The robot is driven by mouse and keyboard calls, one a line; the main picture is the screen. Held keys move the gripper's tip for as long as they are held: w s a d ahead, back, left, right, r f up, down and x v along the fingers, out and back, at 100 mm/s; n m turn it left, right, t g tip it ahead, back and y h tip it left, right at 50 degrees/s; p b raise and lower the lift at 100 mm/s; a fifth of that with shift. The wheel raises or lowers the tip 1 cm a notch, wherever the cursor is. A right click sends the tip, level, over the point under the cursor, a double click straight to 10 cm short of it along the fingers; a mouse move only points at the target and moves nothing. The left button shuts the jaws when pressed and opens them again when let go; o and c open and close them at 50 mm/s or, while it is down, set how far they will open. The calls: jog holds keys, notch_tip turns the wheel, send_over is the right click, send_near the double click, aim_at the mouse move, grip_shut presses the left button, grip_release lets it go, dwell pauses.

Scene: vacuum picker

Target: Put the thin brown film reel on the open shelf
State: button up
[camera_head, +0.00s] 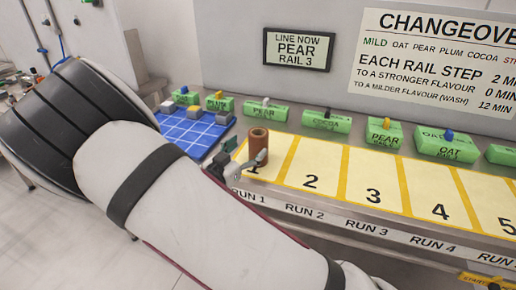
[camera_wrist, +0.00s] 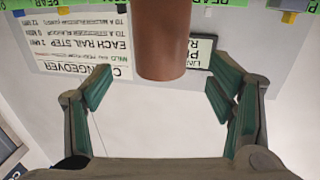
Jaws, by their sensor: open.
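The brown film reel (camera_head: 258,140) is a short upright cylinder with a hollow top, at slot 1 of the numbered yellow strip in the head view. In the wrist view the brown reel (camera_wrist: 162,45) comes down from the top edge, between my fingertips, with a gap on each side. I cannot pick out an open shelf in either view.
A blue gridded tray (camera_head: 189,132) with grey blocks lies left of the reel. Several green flavour boxes, such as the OAT box (camera_head: 447,147), line the back of the counter. A wall sign (camera_head: 298,50) reads PEAR RAIL 3. Slots 2 (camera_head: 313,165) to 4 are bare.

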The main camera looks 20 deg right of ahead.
aim_at(253, 143)
jog(key=shift+x, duration=3.25)
jog(key=shift+f, duration=0.2)
jog(key=c, duration=1.4)
jog(key=shift+c, duration=0.7)
jog(key=shift+r, duration=0.2)
